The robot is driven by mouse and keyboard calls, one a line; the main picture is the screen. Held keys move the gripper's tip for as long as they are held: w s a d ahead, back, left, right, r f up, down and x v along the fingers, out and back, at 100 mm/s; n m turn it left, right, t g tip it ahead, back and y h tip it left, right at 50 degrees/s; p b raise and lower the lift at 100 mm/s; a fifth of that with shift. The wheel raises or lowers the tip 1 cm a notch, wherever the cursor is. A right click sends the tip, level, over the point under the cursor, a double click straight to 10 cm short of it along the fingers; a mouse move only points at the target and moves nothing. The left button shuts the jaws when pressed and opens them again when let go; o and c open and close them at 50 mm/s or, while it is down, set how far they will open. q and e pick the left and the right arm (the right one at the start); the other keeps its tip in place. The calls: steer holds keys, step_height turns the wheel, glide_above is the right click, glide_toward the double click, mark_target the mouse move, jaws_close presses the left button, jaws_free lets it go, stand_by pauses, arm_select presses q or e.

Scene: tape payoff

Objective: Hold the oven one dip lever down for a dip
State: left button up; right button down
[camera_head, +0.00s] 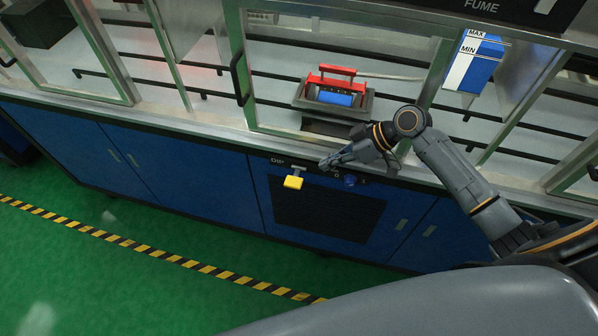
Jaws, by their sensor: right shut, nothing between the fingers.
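The dip lever is a yellow-ended handle (293,182) on the blue cabinet front, just under the "DIP" label. My right gripper (324,165) is shut and empty. Its tips are right of and slightly above the yellow lever end in the picture, beside the lever's metal stem; I cannot tell whether they touch. Above, behind the cabinet edge, a red-handled carrier with a blue part (336,87) sits over a dark tray (302,99). My left gripper is not in view.
A dark blue knob (349,181) is right of the lever, near my right gripper. Metal-framed glass panels with a black handle (240,79) rise behind the ledge. A blue and white MAX/MIN gauge (474,65) is at the upper right. Green floor (110,270) is open in front.

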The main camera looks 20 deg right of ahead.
steer(key=p, duration=0.3)
glide_toward(290, 182)
steer(key=x, duration=0.5)
steer(key=shift+w+r, duration=0.1)
steer(key=shift+r, duration=0.05)
steer(key=shift+w+a+f, duration=0.15)
steer(key=shift+a+f, duration=0.25)
steer(key=shift+f, duration=0.05)
steer(key=shift+f, duration=0.1)
